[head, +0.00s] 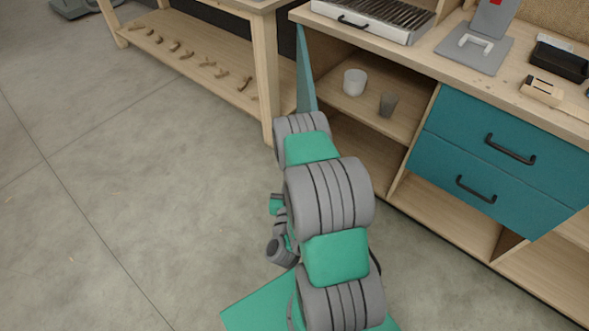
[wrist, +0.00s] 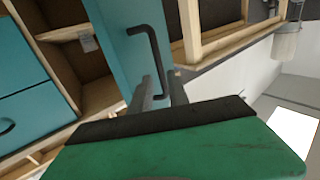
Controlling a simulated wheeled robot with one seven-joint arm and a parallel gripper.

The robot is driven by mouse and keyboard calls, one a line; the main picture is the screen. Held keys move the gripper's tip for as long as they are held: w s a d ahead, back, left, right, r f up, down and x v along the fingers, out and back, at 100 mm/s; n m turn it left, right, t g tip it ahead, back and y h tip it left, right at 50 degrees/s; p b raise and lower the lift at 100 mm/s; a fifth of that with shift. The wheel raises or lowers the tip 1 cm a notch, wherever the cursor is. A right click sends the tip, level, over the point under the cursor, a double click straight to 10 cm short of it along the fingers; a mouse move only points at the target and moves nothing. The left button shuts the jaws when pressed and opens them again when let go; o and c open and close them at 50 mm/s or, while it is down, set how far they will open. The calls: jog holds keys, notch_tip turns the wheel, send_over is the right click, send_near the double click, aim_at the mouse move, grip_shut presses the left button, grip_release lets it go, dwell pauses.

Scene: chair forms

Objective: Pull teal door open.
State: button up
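The teal door (head: 306,72) stands swung out from the cabinet at the left end of the bench in the head view, seen nearly edge-on. In the wrist view the teal door (wrist: 122,38) shows its face with a black bar handle (wrist: 155,48). My gripper (wrist: 160,76) is at the lower end of the handle, with its two grey fingers apart on either side of the bar. A gap shows between the left finger and the bar; contact with the right finger is unclear. In the head view my arm hides the gripper and handle.
The open cabinet shelf (head: 337,88) holds a white cup (head: 355,82) and a grey cup (head: 388,104). Teal drawers (head: 490,150) are to the right. A wooden table (head: 262,75) stands close to the door's left. The floor (head: 120,200) at left is clear.

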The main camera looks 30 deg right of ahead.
jog(key=shift+c, duration=0.3)
